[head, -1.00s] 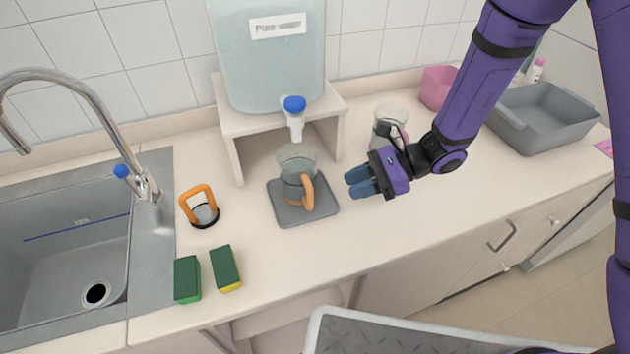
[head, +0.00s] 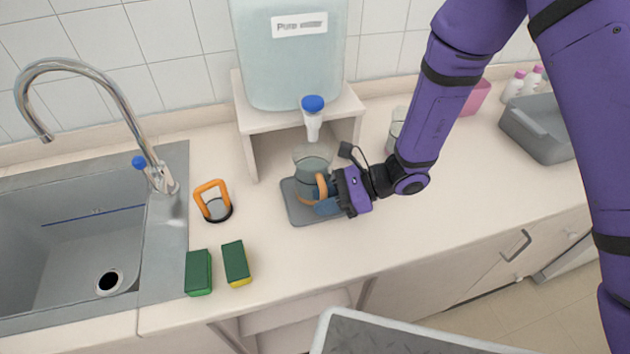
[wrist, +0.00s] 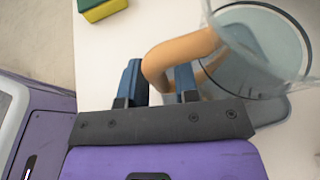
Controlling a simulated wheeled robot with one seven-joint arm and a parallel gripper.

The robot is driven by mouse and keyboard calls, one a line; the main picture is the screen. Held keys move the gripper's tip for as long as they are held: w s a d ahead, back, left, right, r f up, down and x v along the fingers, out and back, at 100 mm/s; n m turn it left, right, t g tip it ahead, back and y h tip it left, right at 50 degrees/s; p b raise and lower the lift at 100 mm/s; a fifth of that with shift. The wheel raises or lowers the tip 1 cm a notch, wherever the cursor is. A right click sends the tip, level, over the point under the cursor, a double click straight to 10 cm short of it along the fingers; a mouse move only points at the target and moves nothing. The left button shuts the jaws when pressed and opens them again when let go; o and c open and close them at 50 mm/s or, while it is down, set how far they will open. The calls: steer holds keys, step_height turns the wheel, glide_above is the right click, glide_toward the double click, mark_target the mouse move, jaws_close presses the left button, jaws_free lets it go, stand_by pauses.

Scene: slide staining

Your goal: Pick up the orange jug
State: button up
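The jug (head: 311,158) is clear glass with an orange handle (head: 321,186). It stands upright on a grey square mat (head: 297,214) under the blue-topped tap (head: 313,110) of the water container. My gripper (head: 325,202) is at the handle from the right, low over the mat. In the wrist view the blue fingers of my gripper (wrist: 158,82) are apart, one on each side of the orange handle (wrist: 180,50). A gap shows by the right finger, so it does not look clamped. The glass jug (wrist: 262,45) is at upper right there, partly cut off.
The water container (head: 290,60) sits on a white stand (head: 248,130) behind the jug. An orange-handled tool (head: 212,203) and two green sponges (head: 236,262) lie left, near the sink (head: 70,260).

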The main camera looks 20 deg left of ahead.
steer(key=shift+c, duration=0.2)
jaws_close()
